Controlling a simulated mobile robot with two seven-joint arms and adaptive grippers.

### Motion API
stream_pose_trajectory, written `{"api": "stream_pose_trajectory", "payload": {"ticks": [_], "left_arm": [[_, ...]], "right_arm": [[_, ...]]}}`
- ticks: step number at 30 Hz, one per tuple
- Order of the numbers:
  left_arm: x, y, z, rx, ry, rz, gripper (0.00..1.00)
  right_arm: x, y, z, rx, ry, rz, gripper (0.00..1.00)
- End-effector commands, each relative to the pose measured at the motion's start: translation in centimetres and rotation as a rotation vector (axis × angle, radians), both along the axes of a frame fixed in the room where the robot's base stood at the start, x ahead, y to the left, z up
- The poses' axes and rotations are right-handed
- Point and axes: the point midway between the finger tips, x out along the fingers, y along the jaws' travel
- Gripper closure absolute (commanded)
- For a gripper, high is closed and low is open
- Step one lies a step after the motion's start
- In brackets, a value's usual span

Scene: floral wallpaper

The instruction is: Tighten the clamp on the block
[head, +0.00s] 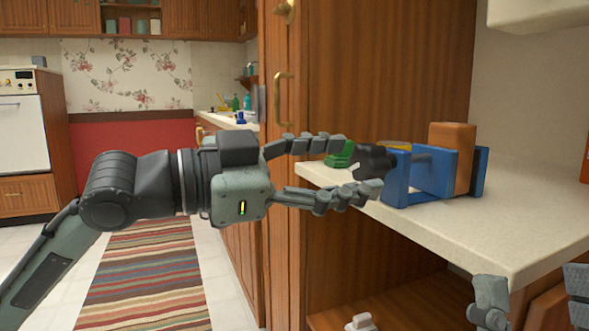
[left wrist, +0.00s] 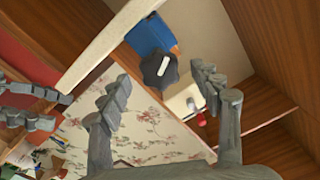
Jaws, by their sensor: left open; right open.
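The blue clamp (head: 395,182) stands on the pale counter in the head view, with the orange-brown block (head: 460,140) upright between its blue jaws. Its black knob (head: 375,160) faces left, towards my left gripper (head: 361,166). That gripper is open, with one finger above and one below the knob in the picture. In the left wrist view, the knob (left wrist: 160,70), with a white mark, lies between and beyond the fingertips (left wrist: 166,82), and the blue clamp (left wrist: 150,36) is behind it. I cannot tell whether a finger touches the knob. My right gripper (head: 531,292) is open, partly cut off at lower right.
The counter (head: 520,215) has free room in front of the clamp. A green object (head: 341,154) and a yellow object (head: 394,144) lie near the clamp. A tall wooden cabinet (head: 380,60) stands behind. A white object (head: 360,322) sits on the shelf below.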

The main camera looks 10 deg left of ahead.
Motion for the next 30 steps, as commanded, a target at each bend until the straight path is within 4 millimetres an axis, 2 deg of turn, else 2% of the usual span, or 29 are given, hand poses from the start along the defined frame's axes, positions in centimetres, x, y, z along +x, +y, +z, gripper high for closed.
{"api": "stream_pose_trajectory", "payload": {"ticks": [6, 12, 18, 30], "left_arm": [[-2.6, 3.9, -0.3, 0.006, 0.004, 0.007, 0.36], [-4.2, 6.0, -0.2, 0.002, 0.004, 0.005, 0.36], [-4.9, 6.8, -0.1, 0.001, 0.001, 0.001, 0.36], [-5.1, 6.9, 0.0, 0.001, -0.002, 0.0, 0.36]], "right_arm": [[0.0, 0.0, 0.0, 0.0, 0.001, 0.0, 0.36], [0.0, 0.0, 0.0, 0.001, 0.001, 0.0, 0.36], [0.0, 0.0, 0.0, 0.001, 0.001, 0.0, 0.36], [0.0, 0.0, 0.0, 0.001, 0.001, 0.0, 0.36]]}}
